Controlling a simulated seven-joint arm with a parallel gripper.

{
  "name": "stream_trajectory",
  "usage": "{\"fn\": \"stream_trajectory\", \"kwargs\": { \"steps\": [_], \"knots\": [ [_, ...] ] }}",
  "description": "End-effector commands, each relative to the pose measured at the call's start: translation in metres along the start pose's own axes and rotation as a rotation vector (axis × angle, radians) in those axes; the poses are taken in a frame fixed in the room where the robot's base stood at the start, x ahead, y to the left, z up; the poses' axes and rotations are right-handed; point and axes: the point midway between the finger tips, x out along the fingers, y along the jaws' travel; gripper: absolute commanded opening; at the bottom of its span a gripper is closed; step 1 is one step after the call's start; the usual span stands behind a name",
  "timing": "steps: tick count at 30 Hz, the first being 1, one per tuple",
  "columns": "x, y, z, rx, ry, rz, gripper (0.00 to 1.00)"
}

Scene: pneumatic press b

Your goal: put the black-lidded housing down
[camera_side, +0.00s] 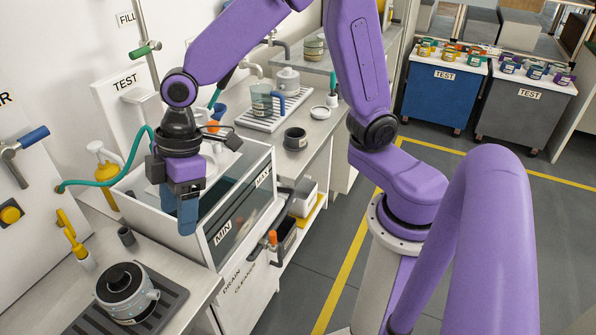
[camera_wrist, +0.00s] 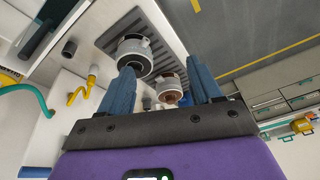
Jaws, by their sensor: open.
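The black-lidded housing (camera_side: 127,291), a pale round body with a dark knobbed lid, stands upright on a dark ribbed mat (camera_side: 160,318) at the lower left. In the wrist view a pale, dark-topped round housing (camera_wrist: 134,57) sits by the ribbed mat (camera_wrist: 152,28), beyond my left finger. My gripper (camera_side: 187,215) is over the near end of the clear-sided tank, above and to the right of the housing and apart from it. In the wrist view its two blue fingers (camera_wrist: 160,68) are spread with nothing held between them.
The tank (camera_side: 240,215), marked MIN and MAX, stands right beside the bench. A second round part with a brown inside (camera_wrist: 169,91) shows in the wrist view. A small dark cup (camera_side: 126,236) and a yellow-handled tool (camera_side: 72,235) stand behind the mat.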

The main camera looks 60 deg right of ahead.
Motion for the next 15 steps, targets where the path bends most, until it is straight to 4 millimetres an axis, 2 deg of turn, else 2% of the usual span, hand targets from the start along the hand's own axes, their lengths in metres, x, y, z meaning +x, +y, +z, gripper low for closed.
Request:
{"fn": "stream_trajectory", "kwargs": {
  "steps": [1,3,9,12,15],
  "knots": [
    [-0.013,-0.018,0.024,0.001,-0.025,-0.004,0.64],
    [-0.026,-0.038,0.059,0.013,-0.068,-0.005,0.64],
    [-0.054,-0.081,0.155,0.038,-0.178,0.020,0.64],
    [-0.061,-0.092,0.191,0.050,-0.216,0.039,0.64],
    [-0.065,-0.097,0.214,0.058,-0.240,0.053,0.64]
  ]
}}
